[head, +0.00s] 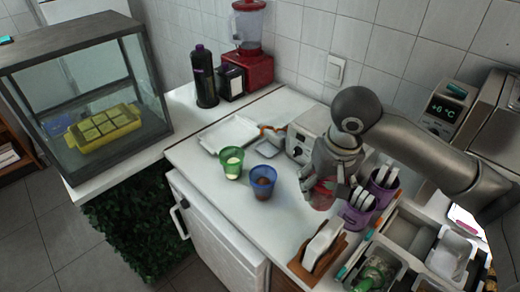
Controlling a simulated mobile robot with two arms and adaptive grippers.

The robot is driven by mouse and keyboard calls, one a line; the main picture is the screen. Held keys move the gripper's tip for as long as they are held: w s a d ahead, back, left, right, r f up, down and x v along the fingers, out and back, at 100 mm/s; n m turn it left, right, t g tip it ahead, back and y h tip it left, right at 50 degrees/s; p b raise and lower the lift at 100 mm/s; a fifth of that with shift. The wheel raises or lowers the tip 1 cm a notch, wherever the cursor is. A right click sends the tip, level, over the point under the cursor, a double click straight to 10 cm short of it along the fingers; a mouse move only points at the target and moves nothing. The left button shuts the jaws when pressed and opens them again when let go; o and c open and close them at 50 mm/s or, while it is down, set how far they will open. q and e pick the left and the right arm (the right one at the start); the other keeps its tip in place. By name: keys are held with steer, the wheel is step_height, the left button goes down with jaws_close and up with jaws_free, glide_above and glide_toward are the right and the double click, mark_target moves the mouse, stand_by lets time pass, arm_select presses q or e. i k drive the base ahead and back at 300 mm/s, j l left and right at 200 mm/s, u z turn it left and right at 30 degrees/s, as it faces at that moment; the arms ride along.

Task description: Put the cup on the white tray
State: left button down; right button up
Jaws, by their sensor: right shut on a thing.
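The white tray (214,146) lies flat on the counter, left of centre, with its middle bare. A green cup (231,168) with pale contents stands just in front of it, and a blue cup (262,187) with brown contents stands to the right of that. My right gripper (325,186) points down over the counter and is shut on a red cup (321,201). Its fingers hide much of the red cup, and I cannot tell whether the cup touches the counter. My left gripper is out of view.
A small grey dish (267,148) and a white appliance (306,133) sit beside the tray. Purple holders (356,219), a wooden stand (318,262) and topping bins (410,235) crowd the right. A glass case (90,95) stands left.

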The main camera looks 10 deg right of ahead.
mark_target(230, 138)
steer(key=i+j, duration=0.4)
steer(key=j, duration=0.15)
steer(key=i+j+z, duration=0.1)
steer(key=i+j, duration=0.75)
steer(key=j, duration=0.25)
